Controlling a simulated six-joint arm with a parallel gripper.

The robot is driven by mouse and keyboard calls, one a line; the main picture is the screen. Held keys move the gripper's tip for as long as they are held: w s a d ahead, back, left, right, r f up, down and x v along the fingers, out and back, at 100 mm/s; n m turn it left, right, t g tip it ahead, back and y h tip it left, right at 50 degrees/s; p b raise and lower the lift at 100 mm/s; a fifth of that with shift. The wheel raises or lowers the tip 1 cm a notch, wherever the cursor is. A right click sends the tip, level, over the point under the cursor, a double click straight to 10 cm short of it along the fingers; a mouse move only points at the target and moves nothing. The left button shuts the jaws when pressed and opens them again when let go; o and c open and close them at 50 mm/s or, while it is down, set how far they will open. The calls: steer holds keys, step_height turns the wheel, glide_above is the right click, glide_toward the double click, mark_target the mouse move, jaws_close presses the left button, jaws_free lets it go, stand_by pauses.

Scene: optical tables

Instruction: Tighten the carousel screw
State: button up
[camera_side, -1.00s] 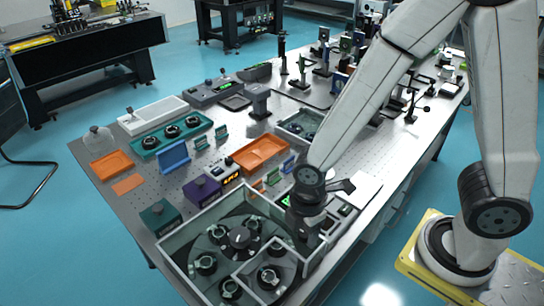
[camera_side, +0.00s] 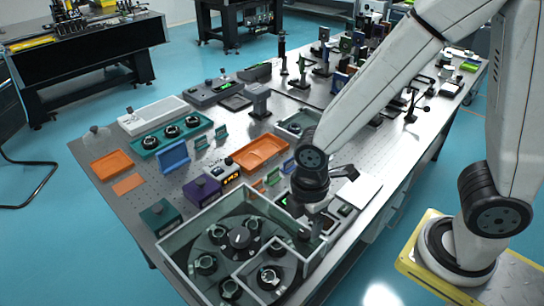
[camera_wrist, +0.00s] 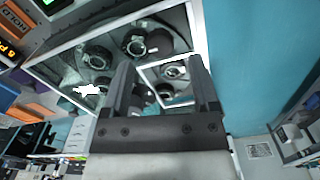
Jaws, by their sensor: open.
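The carousel (camera_side: 215,262) is a dark round plate carrying several black round mounts, inside a clear-walled box at the table's near corner. A dark knob (camera_side: 239,237) stands at its middle; I cannot tell which part is the screw. My gripper (camera_wrist: 162,68) is open and empty in the wrist view, its two dark fingers pointing toward the carousel box. A smaller framed window with a round mount (camera_wrist: 174,71) shows between and beyond the fingers. In the side view, my gripper (camera_side: 317,224) is at the box's right edge, above the table; its fingertips are hard to make out.
The box walls (camera_side: 187,225) stand up around the carousel. A purple box (camera_side: 202,189), a green box (camera_side: 160,217) and an orange tray (camera_side: 260,152) lie behind it. A white sheet (camera_side: 360,188) lies right of the gripper. Blue floor lies beyond the table edge.

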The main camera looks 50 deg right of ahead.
mark_target(306, 229)
steer(key=shift+r, duration=2.1)
steer(key=shift+d, duration=0.1)
steer(key=shift+w+d+f+m, duration=0.1)
steer(key=shift+w+d+m, duration=0.1)
steer(key=shift+d+m, duration=0.35)
steer(key=w+d+f+m+t, duration=0.1)
steer(key=w+d+m+t, duration=0.1)
steer(key=d+m, duration=0.7)
steer(key=shift+w+d+m+t, duration=0.15)
steer(key=shift+d+m+t, duration=0.15)
steer(key=shift+m, duration=2.45)
